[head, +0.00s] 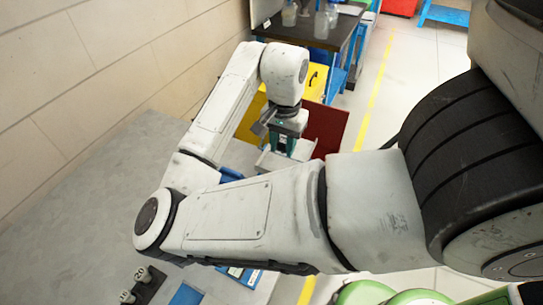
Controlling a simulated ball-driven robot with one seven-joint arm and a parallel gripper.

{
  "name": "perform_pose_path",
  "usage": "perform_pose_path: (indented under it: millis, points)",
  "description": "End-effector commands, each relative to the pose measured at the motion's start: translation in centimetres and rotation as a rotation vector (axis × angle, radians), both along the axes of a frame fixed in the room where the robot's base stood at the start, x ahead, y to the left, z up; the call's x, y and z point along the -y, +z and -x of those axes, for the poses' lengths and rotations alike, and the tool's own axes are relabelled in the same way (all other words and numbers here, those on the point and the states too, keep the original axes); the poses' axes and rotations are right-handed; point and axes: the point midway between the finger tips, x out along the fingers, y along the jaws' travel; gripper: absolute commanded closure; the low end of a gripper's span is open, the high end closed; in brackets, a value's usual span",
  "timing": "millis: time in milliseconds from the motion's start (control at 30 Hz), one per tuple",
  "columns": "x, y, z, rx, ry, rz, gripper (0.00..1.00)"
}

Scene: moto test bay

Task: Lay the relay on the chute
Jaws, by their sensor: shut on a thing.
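My gripper (290,146) points down beyond the far end of my arm, in the upper middle of the head view. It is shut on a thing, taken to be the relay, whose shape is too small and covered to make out. A pale, tray-like piece (270,164) shows just below and left of the fingers; it may be the chute, but I cannot tell for sure. My arm hides part of the area around it. I cannot tell whether the held thing touches the pale piece.
A grey worktop (95,200) runs along the block wall at left. A dark-topped bench (310,32) with clear bottles stands behind. Yellow (318,82) and dark red (328,127) panels are near my gripper. Numbered weights (143,275) and blue items lie at the front. Open floor is right.

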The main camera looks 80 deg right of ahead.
Motion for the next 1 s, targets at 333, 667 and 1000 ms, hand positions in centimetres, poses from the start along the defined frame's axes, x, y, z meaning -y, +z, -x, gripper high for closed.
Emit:
perform_pose_path:
  millis: [333, 667, 1000]
  points:
    - [1.5, -3.6, -2.7, 0.001, 0.001, 0.000, 0.96]
    - [1.7, -7.0, -3.2, 0.001, 0.003, -0.001, 0.96]
    - [1.8, -7.5, -3.2, 0.002, 0.001, 0.001, 0.96]
